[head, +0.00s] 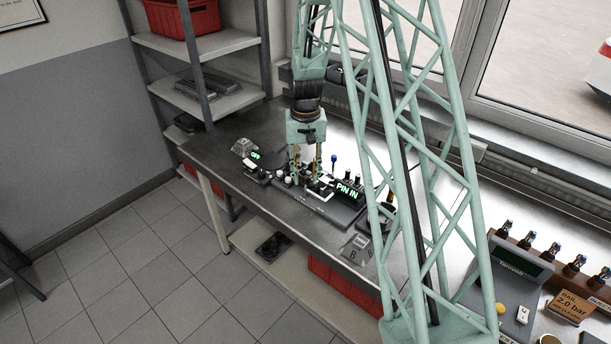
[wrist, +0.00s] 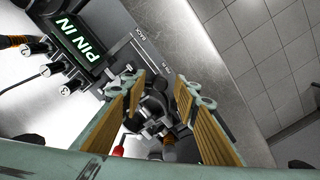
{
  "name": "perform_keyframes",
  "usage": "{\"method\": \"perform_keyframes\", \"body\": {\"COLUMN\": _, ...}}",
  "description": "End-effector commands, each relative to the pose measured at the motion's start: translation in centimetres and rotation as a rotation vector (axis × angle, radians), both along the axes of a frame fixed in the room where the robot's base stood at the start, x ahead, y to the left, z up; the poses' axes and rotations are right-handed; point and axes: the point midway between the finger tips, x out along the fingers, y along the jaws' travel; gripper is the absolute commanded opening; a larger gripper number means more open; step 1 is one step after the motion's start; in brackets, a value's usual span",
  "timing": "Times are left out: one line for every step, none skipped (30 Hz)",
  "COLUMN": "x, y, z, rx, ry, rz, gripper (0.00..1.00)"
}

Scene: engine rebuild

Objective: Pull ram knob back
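The press fixture (head: 330,208) sits on the steel bench, with a lit green "PIN IN" display (head: 347,190). The display also shows in the wrist view (wrist: 82,38), beside a plate marked "BACK". My gripper (head: 307,180) points down over the fixture. In the wrist view my gripper (wrist: 162,88) has its two ribbed fingers spread apart. A dark, rounded knob-like part (wrist: 156,103) shows in the gap between them, with clear space on at least one side. I cannot tell for sure that it is the ram knob, or how far below the fingertips it lies.
A small device with a green readout (head: 255,156) stands left of the fixture. A grey block marked "B" (head: 357,248) lies near the bench's front edge. Several dark-topped fittings stand behind the display. A blue-topped pin (head: 334,159) stands near my gripper. A shelf (head: 205,95) is behind at left.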

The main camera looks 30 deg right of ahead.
Motion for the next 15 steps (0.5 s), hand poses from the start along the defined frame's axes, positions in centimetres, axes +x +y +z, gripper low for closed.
{"method": "perform_keyframes", "body": {"x": -0.01, "y": 0.00, "z": -0.05, "rx": 0.000, "ry": 0.000, "rz": 0.000, "gripper": 0.28}}
{"method": "perform_keyframes", "body": {"x": -0.01, "y": 0.00, "z": -0.06, "rx": 0.000, "ry": 0.000, "rz": 0.000, "gripper": 0.28}}
{"method": "perform_keyframes", "body": {"x": -0.01, "y": 0.00, "z": -0.06, "rx": 0.000, "ry": 0.000, "rz": 0.000, "gripper": 0.28}}
{"method": "perform_keyframes", "body": {"x": -0.01, "y": 0.00, "z": -0.06, "rx": 0.000, "ry": 0.000, "rz": 0.000, "gripper": 0.28}}
{"method": "perform_keyframes", "body": {"x": 0.00, "y": 0.00, "z": -0.06, "rx": 0.000, "ry": 0.000, "rz": 0.000, "gripper": 0.28}}
{"method": "perform_keyframes", "body": {"x": 0.00, "y": 0.00, "z": -0.05, "rx": 0.000, "ry": 0.000, "rz": 0.000, "gripper": 0.28}}
{"method": "perform_keyframes", "body": {"x": 0.00, "y": 0.00, "z": -0.05, "rx": 0.000, "ry": 0.000, "rz": 0.000, "gripper": 0.28}}
{"method": "perform_keyframes", "body": {"x": 0.00, "y": 0.00, "z": -0.05, "rx": 0.000, "ry": 0.000, "rz": 0.000, "gripper": 0.28}}
{"method": "perform_keyframes", "body": {"x": 0.00, "y": 0.00, "z": -0.05, "rx": 0.000, "ry": 0.000, "rz": 0.000, "gripper": 0.26}}
{"method": "perform_keyframes", "body": {"x": 0.00, "y": 0.00, "z": -0.05, "rx": 0.000, "ry": 0.000, "rz": 0.000, "gripper": 0.24}}
{"method": "perform_keyframes", "body": {"x": 0.00, "y": 0.00, "z": -0.05, "rx": 0.000, "ry": 0.000, "rz": 0.000, "gripper": 0.21}}
{"method": "perform_keyframes", "body": {"x": 0.00, "y": 0.00, "z": -0.04, "rx": 0.000, "ry": 0.000, "rz": 0.000, "gripper": 0.17}}
{"method": "perform_keyframes", "body": {"x": 0.00, "y": 0.00, "z": -0.04, "rx": 0.000, "ry": 0.000, "rz": 0.000, "gripper": 0.14}}
{"method": "perform_keyframes", "body": {"x": 0.00, "y": 0.00, "z": -0.04, "rx": 0.000, "ry": 0.000, "rz": 0.000, "gripper": 0.12}}
{"method": "perform_keyframes", "body": {"x": 0.00, "y": 0.00, "z": -0.04, "rx": 0.000, "ry": 0.000, "rz": 0.000, "gripper": 0.08}}
